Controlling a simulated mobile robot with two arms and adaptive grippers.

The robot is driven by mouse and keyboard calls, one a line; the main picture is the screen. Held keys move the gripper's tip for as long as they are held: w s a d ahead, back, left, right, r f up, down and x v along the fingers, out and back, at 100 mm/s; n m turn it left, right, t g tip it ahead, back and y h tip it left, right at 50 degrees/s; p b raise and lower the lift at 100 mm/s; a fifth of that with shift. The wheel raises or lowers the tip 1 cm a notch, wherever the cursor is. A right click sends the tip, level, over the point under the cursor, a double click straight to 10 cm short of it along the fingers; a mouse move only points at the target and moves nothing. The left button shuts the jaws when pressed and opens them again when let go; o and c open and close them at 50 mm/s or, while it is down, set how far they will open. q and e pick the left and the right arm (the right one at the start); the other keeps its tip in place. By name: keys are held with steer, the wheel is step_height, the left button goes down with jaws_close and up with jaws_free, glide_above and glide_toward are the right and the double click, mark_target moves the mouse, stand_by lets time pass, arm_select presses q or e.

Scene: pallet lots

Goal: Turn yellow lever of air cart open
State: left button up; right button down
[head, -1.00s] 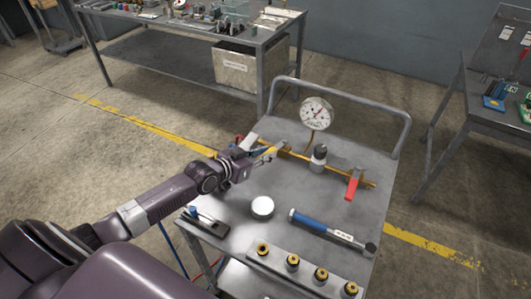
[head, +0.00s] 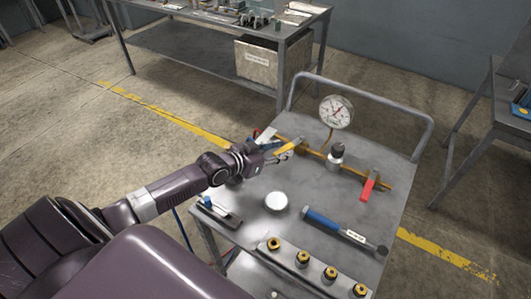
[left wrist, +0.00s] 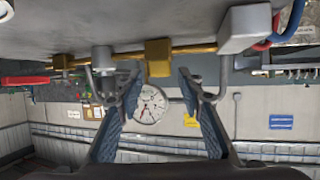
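The air cart (head: 388,218) is a grey metal cart with a brass pipe (head: 318,154) along its far side. The yellow lever (head: 291,146) is at the left part of the pipe, right by my left gripper (head: 281,152). In the left wrist view, which looks upside down, my left gripper (left wrist: 156,74) has its two blue-padded fingers apart. A yellow block (left wrist: 158,52), apparently the lever seen end-on, shows in line with the gap between them. I cannot tell whether the fingers touch it. My right gripper is not in view.
On the cart are a pressure gauge (head: 336,112), a red lever (head: 369,186), a white round disc (head: 276,201), a blue-handled tool (head: 322,221) and a rail of several brass fittings (head: 303,258). A workbench with a box (head: 262,65) stands behind. Floor to the left is clear.

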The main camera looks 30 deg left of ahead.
arm_select(q)
steer(key=v, duration=1)
steer(key=shift+s+r, duration=0.15)
steer(key=shift+r, duration=0.05)
steer(key=shift+a, duration=0.15)
